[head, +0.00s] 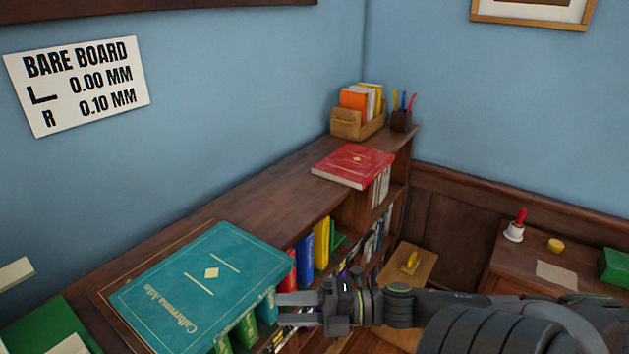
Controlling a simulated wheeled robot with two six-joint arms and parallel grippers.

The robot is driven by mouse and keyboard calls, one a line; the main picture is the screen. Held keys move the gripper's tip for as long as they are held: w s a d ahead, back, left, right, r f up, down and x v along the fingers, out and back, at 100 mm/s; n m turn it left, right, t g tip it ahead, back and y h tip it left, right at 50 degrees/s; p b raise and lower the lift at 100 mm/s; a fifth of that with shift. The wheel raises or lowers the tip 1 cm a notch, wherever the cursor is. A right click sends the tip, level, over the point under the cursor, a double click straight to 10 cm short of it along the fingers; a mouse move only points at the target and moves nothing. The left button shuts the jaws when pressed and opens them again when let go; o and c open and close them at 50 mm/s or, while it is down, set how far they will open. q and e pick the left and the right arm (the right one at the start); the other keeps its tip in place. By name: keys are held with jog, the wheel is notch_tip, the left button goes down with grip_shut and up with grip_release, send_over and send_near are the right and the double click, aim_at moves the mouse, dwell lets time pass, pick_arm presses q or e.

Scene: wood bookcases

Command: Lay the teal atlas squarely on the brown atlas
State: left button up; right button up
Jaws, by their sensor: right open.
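The teal atlas (205,275) lies flat, cover up, on top of the long wooden bookcase at lower left. The brown atlas (118,287), dark with a thin gold border line, shows as a strip under its left and back edges; the rest of it is hidden. The teal atlas sits shifted toward the front right of the brown one. My right gripper (284,309) is open, its fingers pointing left beside the teal atlas's near right corner. Nothing shows between the fingers; I cannot tell whether they touch the atlas. My left gripper is out of view.
A red book (353,165) lies farther along the bookcase top, before a wooden file box (357,122) and a pen cup (401,121). Bare top (270,205) lies between. Upright books fill the shelves below. A green book (48,325) is at lower left.

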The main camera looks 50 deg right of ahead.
jog(key=shift+p+v, duration=0.7)
jog(key=shift+v, duration=1.2)
jog(key=shift+d, duration=0.1)
jog(key=w+d+f+m+t+h, duration=0.2)
jog(key=w+d+f+m+h, duration=0.1)
jog(key=d+f+m+h, duration=0.65)
jog(key=s+d+f+m+g+h, duration=0.2)
jog(key=s+d+f+m, duration=0.15)
jog(key=f, duration=0.65)
jog(key=s+d+f+m+g+h, duration=0.1)
jog(key=s+d+f+m+h, duration=0.2)
jog(key=f, duration=0.8)
jog(key=s+a+f+m+g, duration=0.45)
jog(key=s+f, duration=0.25)
jog(key=f, duration=0.3)
jog(key=s+a+f+m+g, duration=0.45)
jog(key=s+f, duration=0.25)
jog(key=f, duration=0.3)
jog(key=s+a+f+m+g+y, duration=0.1)
jog(key=s+a+f, duration=0.4)
jog(key=a, duration=0.5)
jog(key=shift+s+m+g, duration=0.5)
jog(key=shift+s+g, duration=0.1)
jog(key=shift+s, duration=0.3)
jog(key=shift+a+y, duration=0.1)
jog(key=shift+y, duration=0.15)
